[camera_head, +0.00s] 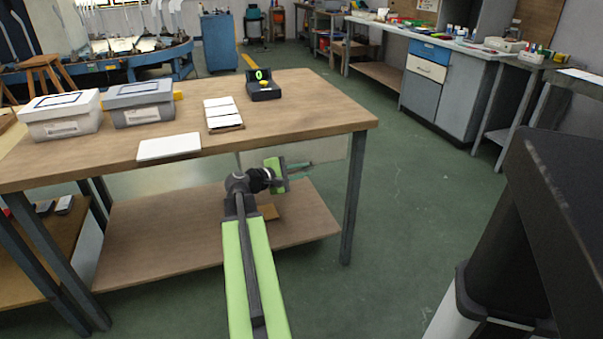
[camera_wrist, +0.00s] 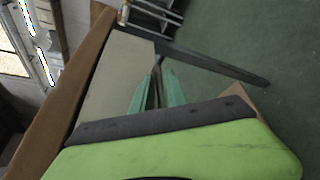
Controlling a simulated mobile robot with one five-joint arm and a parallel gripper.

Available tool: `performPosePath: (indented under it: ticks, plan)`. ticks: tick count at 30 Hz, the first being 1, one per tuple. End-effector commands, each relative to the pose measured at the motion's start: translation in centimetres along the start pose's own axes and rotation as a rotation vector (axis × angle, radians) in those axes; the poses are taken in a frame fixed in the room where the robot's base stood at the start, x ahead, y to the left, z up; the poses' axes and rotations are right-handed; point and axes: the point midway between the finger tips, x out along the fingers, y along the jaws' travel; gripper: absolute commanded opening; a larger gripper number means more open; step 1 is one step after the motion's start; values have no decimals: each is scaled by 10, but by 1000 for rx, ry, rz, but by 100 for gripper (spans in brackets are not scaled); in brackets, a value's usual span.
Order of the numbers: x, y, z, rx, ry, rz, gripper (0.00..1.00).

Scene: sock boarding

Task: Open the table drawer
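The wooden table (camera_head: 268,142) stands ahead. Under its front edge, right of the middle, is a pale drawer front (camera_head: 325,149); it also shows as a pale panel in the wrist view (camera_wrist: 118,72). It looks flush with the table, and I cannot make out a handle clearly. My gripper (camera_head: 312,165) is in front of the drawer, below the tabletop edge, pointing right in the head view. Its teal fingers (camera_wrist: 160,75) have a narrow gap between them, with nothing clearly held. Whether they touch the drawer I cannot tell.
On the table are a white box (camera_head: 60,128), a grey box (camera_head: 140,115), a white sheet (camera_head: 169,147), white cards (camera_head: 222,112) and a black device with a green display (camera_head: 263,92). A lower shelf (camera_head: 170,240) lies beneath.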

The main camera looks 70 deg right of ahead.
Motion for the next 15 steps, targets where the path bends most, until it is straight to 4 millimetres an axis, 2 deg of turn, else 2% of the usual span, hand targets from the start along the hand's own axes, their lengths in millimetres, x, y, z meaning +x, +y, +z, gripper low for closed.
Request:
performPosePath:
  ticks: [3, 7, 15]
  plan:
    - [0, 0, 0, 0, 0, 0, 18]
    - [0, 0, 0, 0, -1, 0, 1]
    - [0, 0, 0, 1, -1, -1, 0]
